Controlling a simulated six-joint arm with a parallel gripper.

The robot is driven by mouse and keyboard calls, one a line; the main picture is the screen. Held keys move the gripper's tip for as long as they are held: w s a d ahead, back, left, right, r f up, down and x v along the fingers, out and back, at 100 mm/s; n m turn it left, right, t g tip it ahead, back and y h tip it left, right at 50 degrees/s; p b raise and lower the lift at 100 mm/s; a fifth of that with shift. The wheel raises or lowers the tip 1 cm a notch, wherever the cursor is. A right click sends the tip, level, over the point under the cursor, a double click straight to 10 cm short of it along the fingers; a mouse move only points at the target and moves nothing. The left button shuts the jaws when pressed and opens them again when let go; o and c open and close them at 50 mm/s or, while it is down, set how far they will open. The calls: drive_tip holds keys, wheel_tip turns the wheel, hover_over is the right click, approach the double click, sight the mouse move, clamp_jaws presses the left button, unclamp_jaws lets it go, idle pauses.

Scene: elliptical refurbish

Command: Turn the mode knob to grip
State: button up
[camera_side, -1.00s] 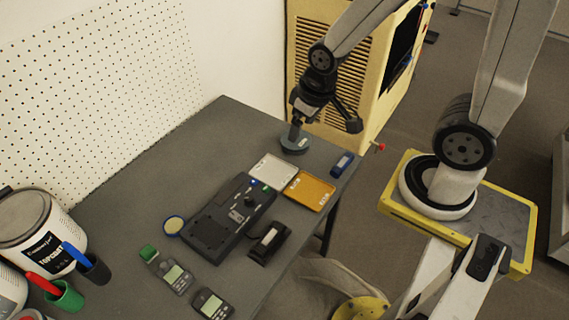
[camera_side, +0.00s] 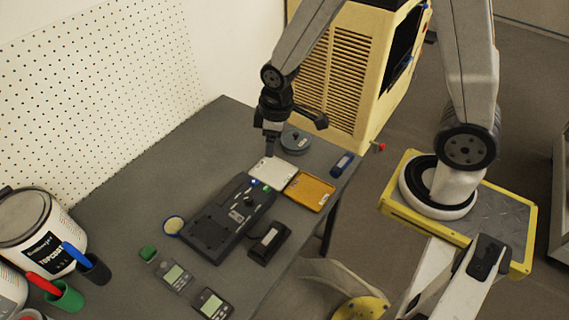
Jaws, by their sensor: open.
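A dark control box (camera_side: 215,228) lies on the grey table. A small knob (camera_side: 248,200) stands near its upper right part, with a blue light (camera_side: 254,182) and a white one by it. The knob's setting and any lettering are too small to read.
An orange tray (camera_side: 310,194), a blue block (camera_side: 342,163) and a round grey disc (camera_side: 295,143) lie nearby. A black device (camera_side: 270,245) sits right of the box. Meters (camera_side: 211,304), pen cups (camera_side: 66,298) and a paint can (camera_side: 40,232) are at the front left.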

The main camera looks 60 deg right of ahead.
sight(249, 198)
drive_tip(key=w+a+f+n, duration=0.1)
drive_tip(key=f+n, duration=0.1)
drive_tip(key=f, duration=0.1)
drive_tip(key=w+a+f+n+g, duration=0.1)
drive_tip(key=w+a+f+n, duration=0.1)
drive_tip(key=f, duration=0.1)
drive_tip(key=w+a+f+n, duration=0.1)
drive_tip(key=f+n, duration=0.2)
drive_tip(key=f, duration=0.1)
drive_tip(key=shift+w+a, duration=0.15)
drive_tip(key=shift+a, duration=0.2)
drive_tip(key=shift+w+a+f+n+g, duration=0.1)
drive_tip(key=shift+a+f+n+g, duration=0.1)
drive_tip(key=shift+f, duration=0.15)
drive_tip(key=shift+a+f+n+g, duration=0.1)
drive_tip(key=shift+f+n, duration=0.1)
drive_tip(key=shift+f, duration=0.1)
drive_tip(key=shift+f, duration=0.1)
drive_tip(key=shift+f, duration=3.75)
clamp_jaws()
